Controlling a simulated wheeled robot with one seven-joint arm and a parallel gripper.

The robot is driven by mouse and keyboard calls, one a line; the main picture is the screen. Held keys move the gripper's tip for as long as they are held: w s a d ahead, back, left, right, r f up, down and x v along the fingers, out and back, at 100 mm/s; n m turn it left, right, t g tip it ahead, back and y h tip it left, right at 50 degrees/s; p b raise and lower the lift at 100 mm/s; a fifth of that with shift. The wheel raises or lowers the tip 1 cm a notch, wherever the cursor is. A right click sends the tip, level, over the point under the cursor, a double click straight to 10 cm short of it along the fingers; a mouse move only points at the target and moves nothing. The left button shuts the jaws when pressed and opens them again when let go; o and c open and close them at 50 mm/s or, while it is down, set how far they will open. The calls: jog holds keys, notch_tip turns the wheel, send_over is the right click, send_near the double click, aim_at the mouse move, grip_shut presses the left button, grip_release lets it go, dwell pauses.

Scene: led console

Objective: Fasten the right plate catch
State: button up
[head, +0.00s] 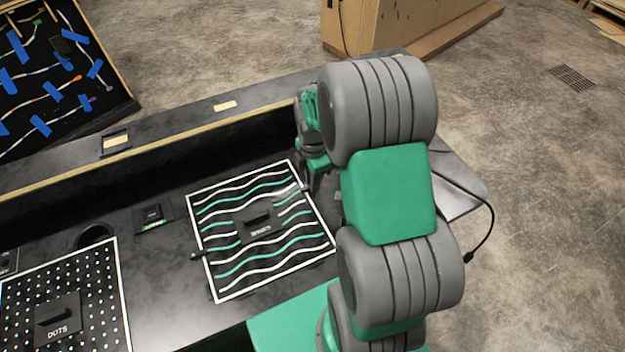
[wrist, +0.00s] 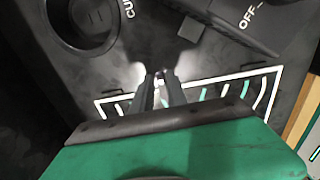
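The plate with white and green wavy lines (head: 262,262) lies on the black console, with a dark handle block and label in its middle. A small dark catch (head: 197,255) shows at its left edge. The right catch cannot be made out; my gripper and arm cover that side. My gripper (head: 308,188) points down at the plate's right edge. In the wrist view, the two fingertips of my gripper (wrist: 162,80) are close together with a narrow gap, just outside the plate's white border (wrist: 195,82). Whether they hold the catch cannot be told.
In the wrist view, a round cup recess (wrist: 82,22) is at upper left and a block marked OFF (wrist: 245,20) at upper right. A dotted plate (head: 105,290) lies at left in the head view. The console's raised back ledge (head: 180,135) runs behind the plates.

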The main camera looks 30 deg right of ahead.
jog(key=shift+o, duration=1.4)
notch_tip(320, 180, up, 8)
jog(key=shift+f, duration=0.1)
